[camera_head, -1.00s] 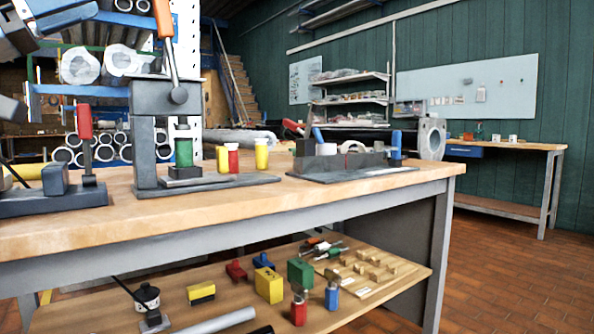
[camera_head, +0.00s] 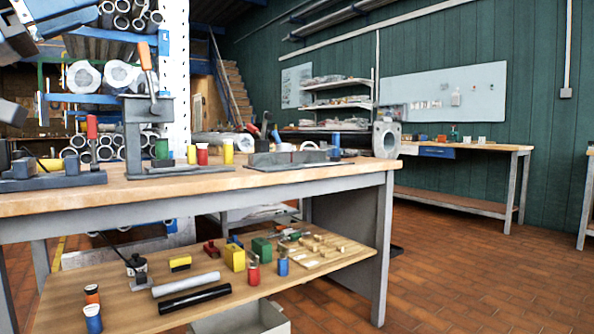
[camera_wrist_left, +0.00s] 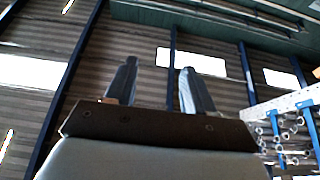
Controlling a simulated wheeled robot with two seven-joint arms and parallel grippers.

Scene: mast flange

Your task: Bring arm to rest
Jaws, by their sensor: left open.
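My left gripper (camera_wrist_left: 155,88) shows in the left wrist view with its two dark fingers apart and nothing between them. It points up toward the ceiling and wall panels, clear of any object. In the head view, parts of my left arm (camera_head: 14,38) show at the upper left edge; its fingertips cannot be made out there. My right arm and right gripper are not in view.
A workbench (camera_head: 230,187) carries a lever press (camera_head: 148,140), coloured canisters (camera_head: 228,151) and a grey fixture (camera_head: 290,160). A lower shelf (camera_head: 130,305) holds blocks and rods. A grey bin (camera_head: 240,318) stands below. The tiled floor (camera_head: 470,270) at right is clear.

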